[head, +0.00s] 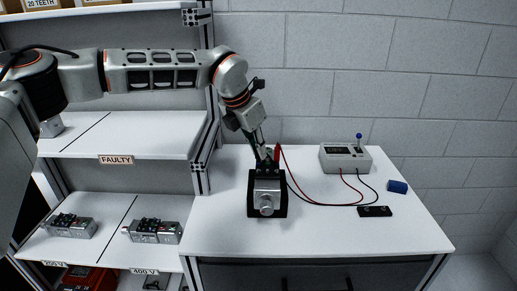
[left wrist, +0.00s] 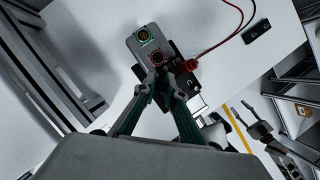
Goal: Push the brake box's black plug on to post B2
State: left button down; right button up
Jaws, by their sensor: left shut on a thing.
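The servo motor (head: 267,200) sits in a black cradle on the white table. In the left wrist view the motor (left wrist: 144,44) shows a green-ringed and a red-ringed round connector. My left gripper (head: 266,160) points down at the motor's rear. Its fingertips (left wrist: 161,84) are shut on a small dark thing, apparently the black plug, mostly hidden between them. The red plug (head: 277,153) stands upright right beside the fingers; it also shows in the left wrist view (left wrist: 189,66). Post B2 cannot be made out. The brake box (head: 345,158) stands at the back right.
Red and black leads (head: 325,204) loop across the table from the brake box. A black block (head: 374,212) and a blue piece (head: 397,187) lie at the right. The table's front right is clear.

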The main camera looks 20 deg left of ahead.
pick_arm(q)
jog(key=shift+f, duration=0.2)
jog(key=c, duration=2)
grip_release()
jog(key=shift+r, duration=0.15)
jog(key=shift+r+p, duration=2.1)
jog(key=shift+r, duration=1.35)
jog(key=shift+f, duration=0.15)
